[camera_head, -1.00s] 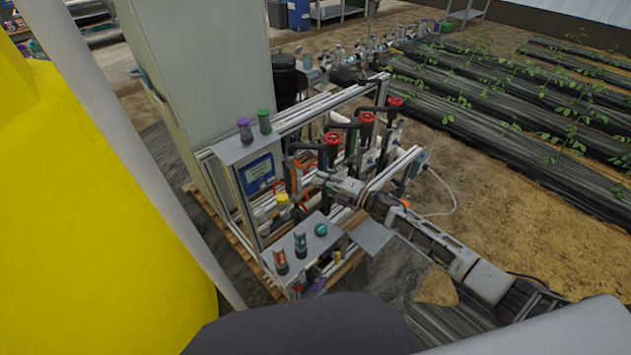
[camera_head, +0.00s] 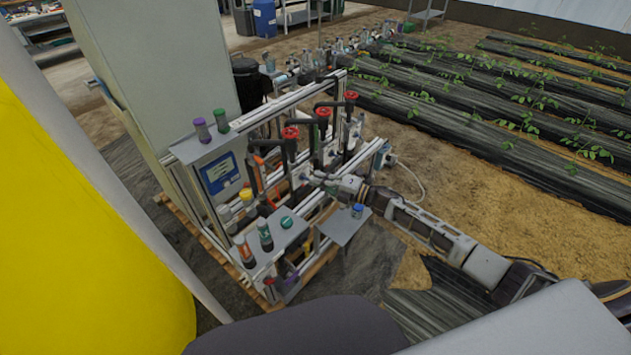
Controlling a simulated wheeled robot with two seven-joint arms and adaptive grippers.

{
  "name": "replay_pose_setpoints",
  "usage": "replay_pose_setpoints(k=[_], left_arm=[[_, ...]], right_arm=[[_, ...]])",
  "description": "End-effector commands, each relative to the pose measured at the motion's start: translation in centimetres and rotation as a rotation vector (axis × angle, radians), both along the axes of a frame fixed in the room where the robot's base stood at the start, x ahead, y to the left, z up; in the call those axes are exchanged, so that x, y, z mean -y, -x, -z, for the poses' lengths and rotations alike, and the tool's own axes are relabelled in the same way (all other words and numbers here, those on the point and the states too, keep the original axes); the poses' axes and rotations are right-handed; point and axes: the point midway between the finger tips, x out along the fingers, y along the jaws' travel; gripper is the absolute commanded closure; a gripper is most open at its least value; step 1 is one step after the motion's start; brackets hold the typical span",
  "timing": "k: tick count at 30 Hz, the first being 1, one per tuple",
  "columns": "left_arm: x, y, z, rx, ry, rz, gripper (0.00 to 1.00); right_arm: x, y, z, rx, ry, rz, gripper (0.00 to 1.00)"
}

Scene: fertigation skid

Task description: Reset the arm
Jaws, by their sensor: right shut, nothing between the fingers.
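My right arm comes in from the lower right and reaches toward the skid. My right gripper (camera_head: 316,180) is at the skid frame, in front of the red-handled valves, shut with nothing held. Its fingertips are small against the pipes, and I cannot tell whether they touch anything. The skid's grey front shelf (camera_head: 276,245) lies to the left of and below the gripper. A small grey side plate (camera_head: 342,228) lies below my forearm. My left gripper is out of view.
A red valve handle (camera_head: 290,133) stands near the gripper, with others behind it. A blue-capped container (camera_head: 357,210) stands on the side plate. Bottles with orange (camera_head: 245,252) and green (camera_head: 265,236) bands stand on the front shelf. A tall grey cabinet (camera_head: 150,70) blocks the left. Open soil lies right.

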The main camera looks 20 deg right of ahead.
Motion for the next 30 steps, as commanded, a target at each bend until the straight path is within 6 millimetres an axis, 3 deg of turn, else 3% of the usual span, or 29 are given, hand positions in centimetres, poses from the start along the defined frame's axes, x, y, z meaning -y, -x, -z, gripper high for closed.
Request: replay_pose_setpoints(k=[20,26,30], left_arm=[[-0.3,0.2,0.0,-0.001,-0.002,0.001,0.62],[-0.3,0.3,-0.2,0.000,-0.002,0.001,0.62],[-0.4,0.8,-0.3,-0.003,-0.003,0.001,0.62]], right_arm=[[0.3,-0.1,0.4,-0.012,-0.005,0.010,1.00],[2.1,-0.5,3.8,-0.109,-0.053,0.102,1.00],[4.6,-0.5,8.4,-0.235,-0.114,0.224,1.00]])
